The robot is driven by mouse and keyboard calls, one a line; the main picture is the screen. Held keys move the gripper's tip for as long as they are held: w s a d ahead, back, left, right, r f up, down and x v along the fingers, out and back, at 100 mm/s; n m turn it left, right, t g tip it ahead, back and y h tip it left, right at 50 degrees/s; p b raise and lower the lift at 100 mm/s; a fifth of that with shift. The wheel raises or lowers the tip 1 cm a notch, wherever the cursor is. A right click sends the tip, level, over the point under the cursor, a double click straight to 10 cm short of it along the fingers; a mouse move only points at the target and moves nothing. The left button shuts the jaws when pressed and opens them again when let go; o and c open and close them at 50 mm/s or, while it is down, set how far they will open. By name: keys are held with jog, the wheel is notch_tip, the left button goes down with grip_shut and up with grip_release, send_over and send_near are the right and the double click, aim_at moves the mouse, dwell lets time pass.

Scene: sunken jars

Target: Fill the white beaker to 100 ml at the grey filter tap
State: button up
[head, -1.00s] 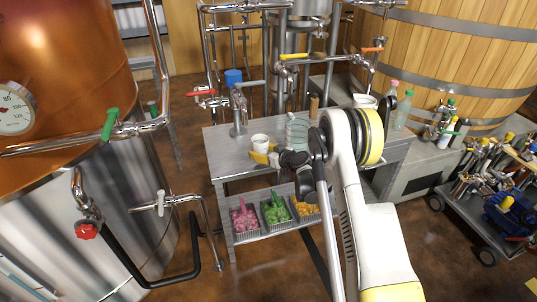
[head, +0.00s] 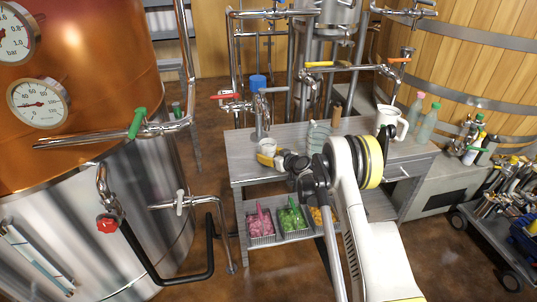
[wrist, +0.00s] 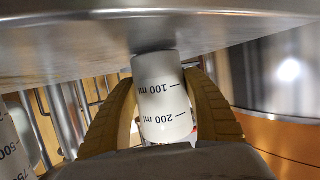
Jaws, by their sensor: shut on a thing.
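The white beaker (head: 267,145) is at the left part of the steel table, just in front of the slim grey filter tap (head: 259,118). My gripper (head: 268,159) has its yellow fingers shut around the beaker. In the wrist view the beaker (wrist: 161,100) sits between both fingers (wrist: 163,115), and its 100 ml and 200 ml marks appear upside down. Its base is close to the steel surface; I cannot tell whether it touches. The water level inside does not show. I cannot tell whether the tap's outlet is directly above the beaker's mouth.
A clear ribbed vessel (head: 317,138) stands right of the beaker. A white jug (head: 391,122) and bottles (head: 425,122) stand farther right on the table (head: 243,163). Bins of coloured pieces (head: 262,225) sit on the lower shelf. A copper-and-steel tank (head: 90,210) stands at left.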

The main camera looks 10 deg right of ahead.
jog(key=shift+f, duration=0.15)
jog(key=o, duration=1.5)
jog(key=v, duration=1.2)
jog(key=shift+d, duration=0.1)
